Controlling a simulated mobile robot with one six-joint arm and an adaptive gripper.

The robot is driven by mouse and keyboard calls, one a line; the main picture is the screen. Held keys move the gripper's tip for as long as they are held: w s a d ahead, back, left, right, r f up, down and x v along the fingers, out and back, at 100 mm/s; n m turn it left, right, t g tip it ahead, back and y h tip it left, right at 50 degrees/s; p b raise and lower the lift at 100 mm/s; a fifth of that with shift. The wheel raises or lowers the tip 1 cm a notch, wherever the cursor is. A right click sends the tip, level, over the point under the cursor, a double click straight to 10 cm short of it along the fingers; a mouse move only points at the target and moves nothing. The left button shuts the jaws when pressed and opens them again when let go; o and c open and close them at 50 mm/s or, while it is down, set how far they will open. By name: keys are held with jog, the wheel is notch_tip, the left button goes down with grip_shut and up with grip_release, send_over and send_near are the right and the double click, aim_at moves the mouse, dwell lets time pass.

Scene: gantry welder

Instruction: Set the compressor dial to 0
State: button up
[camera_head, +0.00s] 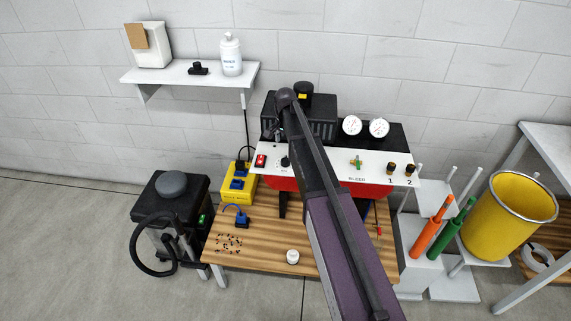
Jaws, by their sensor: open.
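The compressor has a white front panel (333,163) over a red tank (281,184), with a black top. A small black dial (285,161) sits on the left part of the panel; its setting is too small to read. My gripper (279,134) is just above the dial and appears apart from it. It is small, dark and partly hidden by my own arm, which crosses the panel's middle. It is open, with nothing visible in it.
A red switch (260,161) is left of the dial. Two gauges (365,127), a brass valve (356,162) and two knobs (400,168) are to the right. A yellow box (240,186) stands left on the wooden table (262,256); a white jar (292,257) stands in front.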

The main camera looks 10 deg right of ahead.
aim_at(286, 158)
jog(key=shift+f+b, duration=4)
jog(key=shift+f, duration=0.35)
jog(key=c, duration=1.2)
